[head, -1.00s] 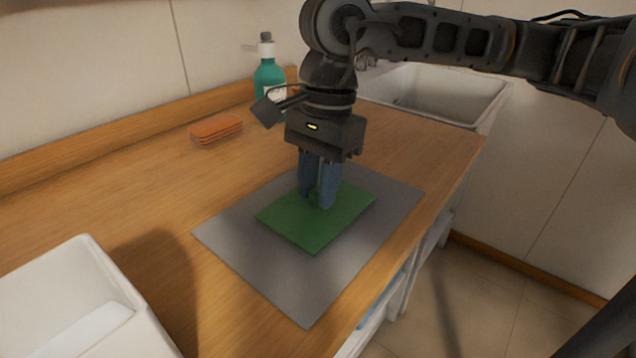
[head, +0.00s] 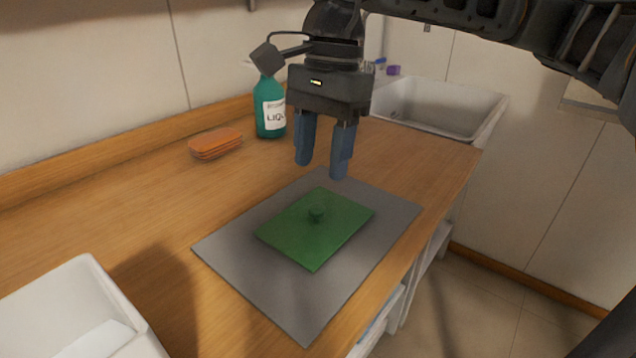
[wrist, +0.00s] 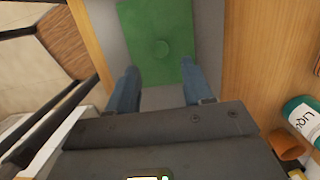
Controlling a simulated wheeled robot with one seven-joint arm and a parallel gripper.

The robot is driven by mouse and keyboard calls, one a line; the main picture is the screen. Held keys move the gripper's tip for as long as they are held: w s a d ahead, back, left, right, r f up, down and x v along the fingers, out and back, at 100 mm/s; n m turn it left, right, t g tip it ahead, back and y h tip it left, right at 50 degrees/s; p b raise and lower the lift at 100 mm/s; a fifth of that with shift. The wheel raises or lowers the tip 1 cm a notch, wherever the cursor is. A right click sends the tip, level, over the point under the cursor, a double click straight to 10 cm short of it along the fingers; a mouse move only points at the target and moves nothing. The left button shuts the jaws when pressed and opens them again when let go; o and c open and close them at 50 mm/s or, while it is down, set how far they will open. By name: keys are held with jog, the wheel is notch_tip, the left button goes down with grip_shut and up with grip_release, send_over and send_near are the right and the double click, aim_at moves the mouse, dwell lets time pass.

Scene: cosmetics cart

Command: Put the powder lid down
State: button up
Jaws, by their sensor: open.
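The powder lid (head: 300,237) is a flat green rectangle with a small round knob (head: 317,212) in its middle. It lies flat on a grey mat (head: 290,307) on the wooden counter. My gripper (head: 323,170) has blue fingers, is open and empty, and hangs above the mat, a little behind the knob in the head view.
A green liquid bottle (head: 270,108) and a stack of orange sponges (head: 215,143) stand along the back wall. A white bin (head: 75,300) is at the front left. A white sink (head: 440,105) lies beyond the counter. The counter left of the mat is clear.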

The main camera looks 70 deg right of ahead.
jog(key=r, duration=0.5)
jog(key=shift+s+d, duration=0.1)
jog(key=shift+d, duration=0.3)
jog(key=shift+f, duration=0.1)
